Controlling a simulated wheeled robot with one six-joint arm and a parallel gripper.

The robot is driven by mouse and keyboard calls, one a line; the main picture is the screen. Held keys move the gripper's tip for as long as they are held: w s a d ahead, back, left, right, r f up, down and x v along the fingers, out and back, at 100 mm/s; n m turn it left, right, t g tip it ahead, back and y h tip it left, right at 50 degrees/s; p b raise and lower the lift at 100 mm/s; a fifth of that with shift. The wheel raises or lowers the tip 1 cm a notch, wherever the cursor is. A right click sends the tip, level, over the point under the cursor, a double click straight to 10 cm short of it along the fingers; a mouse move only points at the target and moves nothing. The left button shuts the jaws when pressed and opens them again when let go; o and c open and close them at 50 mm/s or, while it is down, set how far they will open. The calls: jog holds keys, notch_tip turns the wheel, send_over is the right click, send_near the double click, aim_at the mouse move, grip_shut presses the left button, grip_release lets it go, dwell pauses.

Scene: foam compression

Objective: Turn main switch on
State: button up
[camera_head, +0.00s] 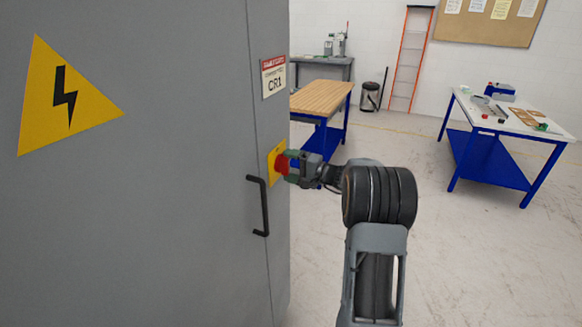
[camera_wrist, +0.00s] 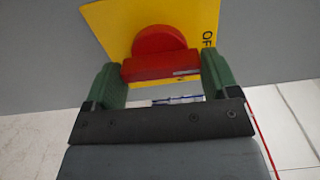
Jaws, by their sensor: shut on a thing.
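The main switch is a red rotary knob (camera_head: 282,165) on a yellow plate (camera_head: 272,171) on the grey cabinet's right-hand face. In the wrist view the red knob (camera_wrist: 160,58) sits between my green fingers, with its grip bar lying across the picture. The yellow plate (camera_wrist: 120,25) shows behind it, with the letters "OF" visible at its right edge. My gripper (camera_head: 291,166) is at the knob; in the wrist view my gripper (camera_wrist: 160,80) has a finger on each end of the bar, shut on it. The rest of the plate's lettering is hidden.
The grey cabinet (camera_head: 150,220) fills the left, with a black handle (camera_head: 261,205) below and left of the switch. A wooden-topped bench (camera_head: 322,97) and a white-topped table (camera_head: 510,118) stand behind. Open floor (camera_head: 480,250) lies to the right.

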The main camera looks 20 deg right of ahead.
jog(key=shift+m+p, duration=2.4)
jog(key=shift+m, duration=6.6)
jog(key=o, duration=0.8)
jog(key=b+v, duration=0.3)
jog(key=v, duration=1)
jog(key=shift+s+d+b, duration=0.25)
jog(key=shift+s+b, duration=0.05)
jog(key=shift+s, duration=0.05)
